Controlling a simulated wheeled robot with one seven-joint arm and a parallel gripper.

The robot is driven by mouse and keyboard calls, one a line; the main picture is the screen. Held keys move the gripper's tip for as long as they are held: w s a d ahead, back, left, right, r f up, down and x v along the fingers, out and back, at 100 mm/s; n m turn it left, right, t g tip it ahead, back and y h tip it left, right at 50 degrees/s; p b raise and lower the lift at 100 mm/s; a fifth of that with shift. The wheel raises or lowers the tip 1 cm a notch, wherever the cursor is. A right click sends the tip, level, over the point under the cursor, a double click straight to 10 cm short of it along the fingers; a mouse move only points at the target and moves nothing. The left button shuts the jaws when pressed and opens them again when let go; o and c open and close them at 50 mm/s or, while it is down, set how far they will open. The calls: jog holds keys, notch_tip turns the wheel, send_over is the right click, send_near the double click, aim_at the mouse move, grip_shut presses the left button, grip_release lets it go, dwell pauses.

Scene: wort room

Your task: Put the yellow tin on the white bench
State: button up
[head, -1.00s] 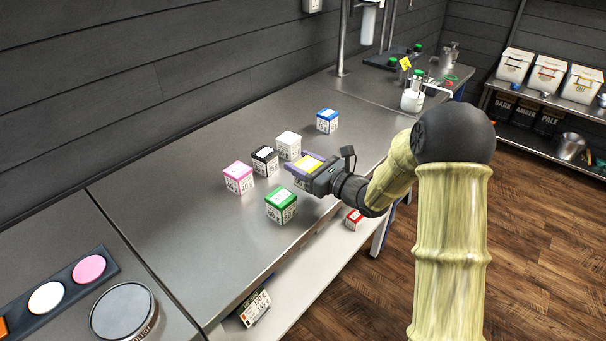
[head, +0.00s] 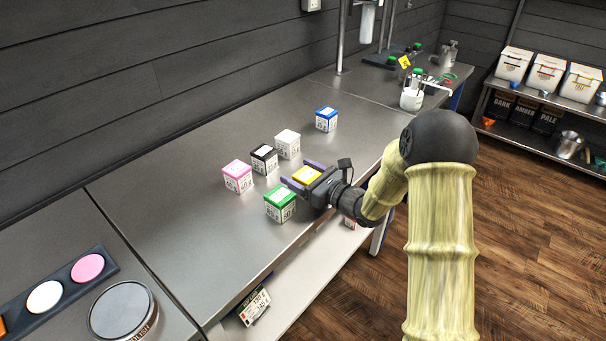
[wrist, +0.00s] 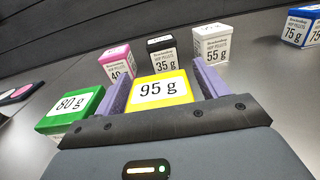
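The yellow tin (head: 306,174), labelled 95 g, is on the steel worktop near its front edge. In the wrist view, the yellow tin (wrist: 160,90) lies between my two purple fingers, with narrow gaps beside it. My gripper (head: 303,175) is open around it, one finger on each side; it also shows in the wrist view (wrist: 160,84). A low white surface (head: 290,292), which looks like the white bench, runs below the worktop's front edge; my arm and the worktop hide part of it.
The green tin (head: 280,203) is close beside my gripper's left finger. Pink (head: 237,176), black (head: 264,159) and white (head: 287,144) tins stand just behind; a blue tin (head: 326,119) is farther back.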

jog(key=shift+r, duration=0.2)
jog(key=shift+s+d+f, duration=0.1)
jog(key=shift+s+d, duration=0.05)
jog(key=shift+d, duration=0.15)
jog(key=v, duration=1.1)
jog(key=shift+s+b, duration=0.2)
jog(key=shift+b, duration=0.25)
